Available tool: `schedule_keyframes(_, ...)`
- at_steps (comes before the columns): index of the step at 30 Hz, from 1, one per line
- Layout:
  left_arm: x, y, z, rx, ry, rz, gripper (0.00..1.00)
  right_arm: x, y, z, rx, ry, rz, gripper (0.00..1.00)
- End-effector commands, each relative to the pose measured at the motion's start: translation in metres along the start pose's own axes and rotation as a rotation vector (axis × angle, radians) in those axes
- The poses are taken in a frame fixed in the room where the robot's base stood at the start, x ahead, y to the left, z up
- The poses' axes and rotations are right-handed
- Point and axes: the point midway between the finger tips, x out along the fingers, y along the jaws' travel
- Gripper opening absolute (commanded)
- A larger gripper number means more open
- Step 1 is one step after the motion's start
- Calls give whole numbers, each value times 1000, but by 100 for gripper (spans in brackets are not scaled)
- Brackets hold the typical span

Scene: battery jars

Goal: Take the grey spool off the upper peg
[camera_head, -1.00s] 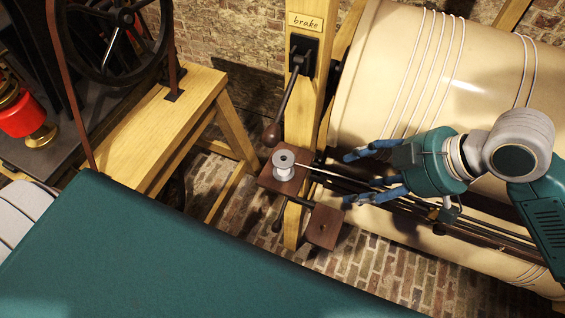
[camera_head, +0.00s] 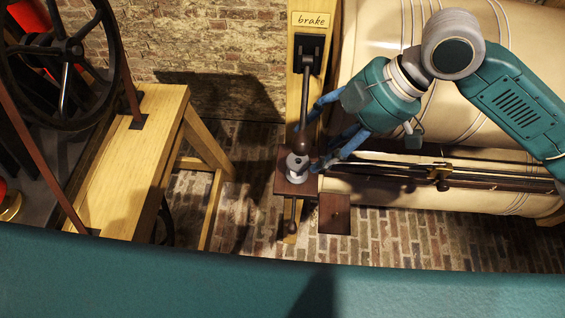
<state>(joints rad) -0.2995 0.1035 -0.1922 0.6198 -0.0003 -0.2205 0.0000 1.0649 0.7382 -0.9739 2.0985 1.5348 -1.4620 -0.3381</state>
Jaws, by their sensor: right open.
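The grey spool (camera_head: 296,168) sits on the upper of two small brown wooden blocks, the upper block (camera_head: 283,186), beside the wooden post. The peg under it is hidden by the spool. My right gripper (camera_head: 311,138) comes in from the upper right with its blue fingers open. Its fingertips are close around the spool's right and far side; I cannot tell whether they touch it. The lower block (camera_head: 335,214) lies to the right and nearer, with a small peg on it and no spool. My left gripper is not in view.
A dark brake lever (camera_head: 305,100) hangs on the wooden post (camera_head: 291,218), its knob close beside the spool and my fingers. A large cream drum (camera_head: 375,30) and dark rails (camera_head: 400,172) are at right. A wooden bench (camera_head: 135,165) and black wheel (camera_head: 65,60) are at left.

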Motion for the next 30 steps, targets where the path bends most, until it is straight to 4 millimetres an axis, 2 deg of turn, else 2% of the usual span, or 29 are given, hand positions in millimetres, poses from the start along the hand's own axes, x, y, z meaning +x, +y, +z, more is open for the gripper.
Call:
schedule_keyframes(4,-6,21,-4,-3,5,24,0,24,-1,0,1,0,-4,61)
schedule_keyframes(9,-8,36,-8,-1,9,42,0,39,-1,0,0,0,-2,61)
schedule_keyframes(13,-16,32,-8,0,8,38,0,50,-2,2,1,0,-4,61)
schedule_keyframes(17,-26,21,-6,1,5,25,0,70,-3,6,2,-1,-5,61)
schedule_keyframes(21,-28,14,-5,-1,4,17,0,87,-2,7,0,0,-2,61)
schedule_keyframes(29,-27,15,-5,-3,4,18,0,92,-2,8,-2,-1,1,61)
schedule_keyframes(30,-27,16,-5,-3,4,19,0,92,-2,8,-1,-1,1,57)
